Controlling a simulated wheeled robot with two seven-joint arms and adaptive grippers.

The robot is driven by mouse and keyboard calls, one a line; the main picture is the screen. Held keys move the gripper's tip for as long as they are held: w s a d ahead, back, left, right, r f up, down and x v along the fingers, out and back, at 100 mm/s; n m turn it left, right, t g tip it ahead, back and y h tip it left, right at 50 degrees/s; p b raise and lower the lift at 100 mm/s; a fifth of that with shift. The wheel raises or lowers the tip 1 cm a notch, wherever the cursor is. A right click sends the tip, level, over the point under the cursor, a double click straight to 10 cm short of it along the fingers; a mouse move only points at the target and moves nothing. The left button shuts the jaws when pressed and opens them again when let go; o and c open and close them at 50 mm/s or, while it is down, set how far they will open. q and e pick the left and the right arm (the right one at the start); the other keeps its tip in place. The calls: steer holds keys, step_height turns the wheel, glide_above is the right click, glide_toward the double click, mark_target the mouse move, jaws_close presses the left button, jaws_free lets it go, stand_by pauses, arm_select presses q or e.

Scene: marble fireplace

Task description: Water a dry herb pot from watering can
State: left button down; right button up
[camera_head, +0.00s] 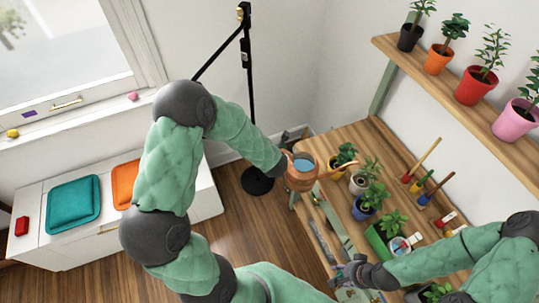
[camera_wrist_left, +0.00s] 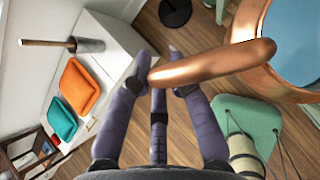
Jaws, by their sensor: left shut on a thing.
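The copper watering can (camera_head: 301,181) is held over the left end of the wooden table, with blue water in its open top. Its spout points right, close to the small plant in an orange pot (camera_head: 339,173). My left gripper (camera_wrist_left: 162,76) is shut on the can's copper handle (camera_wrist_left: 215,62); the can hides much of it in the head view. Beside the orange pot stand a pale grey pot (camera_head: 357,187), a blue pot (camera_head: 362,211) and a green planter (camera_head: 378,243), all with plants. Which herb is dry is unclear. My right gripper (camera_head: 340,275) is low at the table's front edge, its jaws unclear.
A wall shelf (camera_head: 452,88) with several potted plants hangs above the table (camera_head: 340,136). Hand tools (camera_head: 423,160) line its back. A black stand (camera_head: 249,100) stands behind my left arm. A white bench (camera_head: 60,244) with teal and orange cushions is at left.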

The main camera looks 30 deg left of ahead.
mark_target(286, 151)
arm_select(q)
steer(key=shift+w+a+f+b, duration=0.15)
steer(key=shift+f+b, duration=0.55)
steer(key=shift+f, duration=0.5)
steer(key=shift+r+p, duration=0.6)
steer(key=shift+p, duration=0.3)
steer(key=r+p, duration=0.1)
steer(key=r+y+p, duration=0.1)
steer(key=p, duration=0.1)
steer(key=shift+d+m+g+p, duration=0.3)
steer(key=shift+d, duration=0.05)
steer(key=r+p, duration=0.1)
steer(key=d+r+y+p, duration=0.1)
steer(key=p, duration=0.1)
steer(key=shift+w+g+p, duration=0.3)
steer(key=shift+w+d+r+m+y+p, duration=0.2)
steer(key=shift+d+r+m+y+p, duration=0.3)
steer(key=shift+p, duration=0.4)
steer(key=shift+w+d+r+y+p, duration=0.2)
steer(key=shift+d+r+y+p, duration=0.1)
steer(key=shift+d+p, duration=0.15)
steer(key=shift+w+d+r+y+p, duration=0.2)
steer(key=shift+w+d+p, duration=0.05)
steer(key=shift+d, duration=0.2)
steer(key=shift+w+d+r+y+p, duration=0.2)
steer(key=shift+d+p, duration=0.05)
steer(key=shift+d, duration=0.2)
